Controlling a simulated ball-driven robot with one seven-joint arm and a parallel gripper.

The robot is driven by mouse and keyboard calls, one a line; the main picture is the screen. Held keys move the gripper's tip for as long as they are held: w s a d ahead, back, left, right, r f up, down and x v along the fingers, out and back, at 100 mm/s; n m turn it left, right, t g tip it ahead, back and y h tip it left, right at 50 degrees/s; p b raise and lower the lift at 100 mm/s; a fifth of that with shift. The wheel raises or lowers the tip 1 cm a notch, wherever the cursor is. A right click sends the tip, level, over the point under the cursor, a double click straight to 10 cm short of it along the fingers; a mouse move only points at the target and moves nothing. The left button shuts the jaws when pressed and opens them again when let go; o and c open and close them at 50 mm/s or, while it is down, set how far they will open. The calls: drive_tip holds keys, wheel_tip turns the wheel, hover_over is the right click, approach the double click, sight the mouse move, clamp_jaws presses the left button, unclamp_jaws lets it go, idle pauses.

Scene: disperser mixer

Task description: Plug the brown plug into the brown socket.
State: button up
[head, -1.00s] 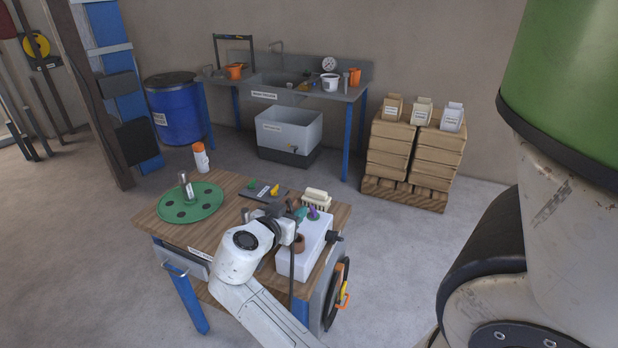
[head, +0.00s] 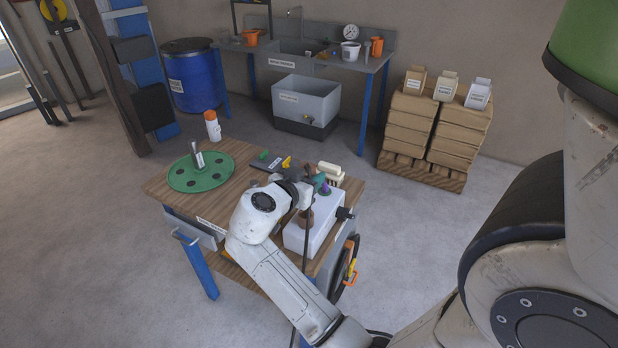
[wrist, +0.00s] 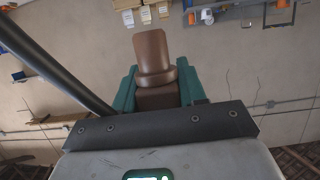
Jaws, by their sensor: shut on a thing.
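The brown plug (wrist: 153,58) is held between the two teal fingers of my gripper (wrist: 157,88) in the wrist view, its narrower end pointing away from the palm. In the head view my gripper (head: 316,183) is over the back part of the white box (head: 312,240). The brown socket (head: 306,219) is on top of that box, just below and in front of my gripper. The plug is hard to separate from the arm in the head view, and I cannot tell whether it touches the socket. A purple piece (head: 327,189) is right beside my fingers.
The wooden table (head: 215,228) also holds a green disc (head: 215,160) with an upright metal post, an orange-capped bottle (head: 212,126) and a cream block (head: 330,172). A dark cable runs down in front of the box.

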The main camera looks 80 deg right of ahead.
drive_tip(key=shift+f+b, duration=2.3)
drive_tip(key=shift+f, duration=0.3)
drive_tip(key=shift+b, duration=0.75)
drive_tip(key=shift+f+b, duration=2.15)
drive_tip(key=shift+b, duration=0.05)
drive_tip(key=o, duration=1.2)
drive_tip(key=b+v, duration=0.1)
drive_tip(key=v, duration=1)
drive_tip(key=shift+s, duration=0.1)
